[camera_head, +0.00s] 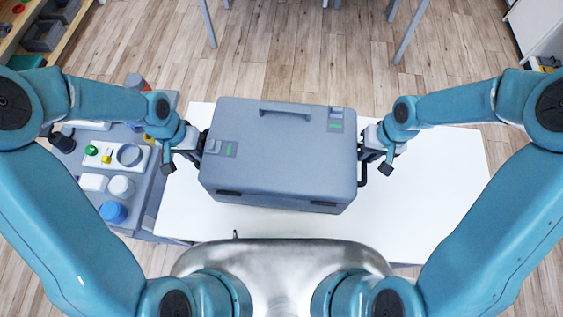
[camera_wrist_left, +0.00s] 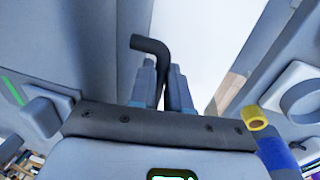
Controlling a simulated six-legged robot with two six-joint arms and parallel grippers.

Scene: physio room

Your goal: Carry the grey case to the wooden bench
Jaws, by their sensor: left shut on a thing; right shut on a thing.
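The grey case (camera_head: 280,150) is over the white table (camera_head: 430,200), with its lid shut and a handle on top. I cannot tell whether it rests on the table or is held just above it. My left gripper (camera_head: 197,146) is shut on the case's left side handle (camera_wrist_left: 150,46), a dark bent bar seen between the fingers in the left wrist view (camera_wrist_left: 163,85). My right gripper (camera_head: 368,160) is shut on the dark handle at the case's right side (camera_head: 362,174). No wooden bench can be made out for certain.
A grey trolley (camera_head: 148,215) with a blue lid (camera_head: 113,211), white tubs and small coloured items stands close on the left. Wooden shelving with grey bins (camera_head: 44,35) is at the upper left. Wooden floor (camera_head: 290,60) is open beyond the table, with metal legs at the top.

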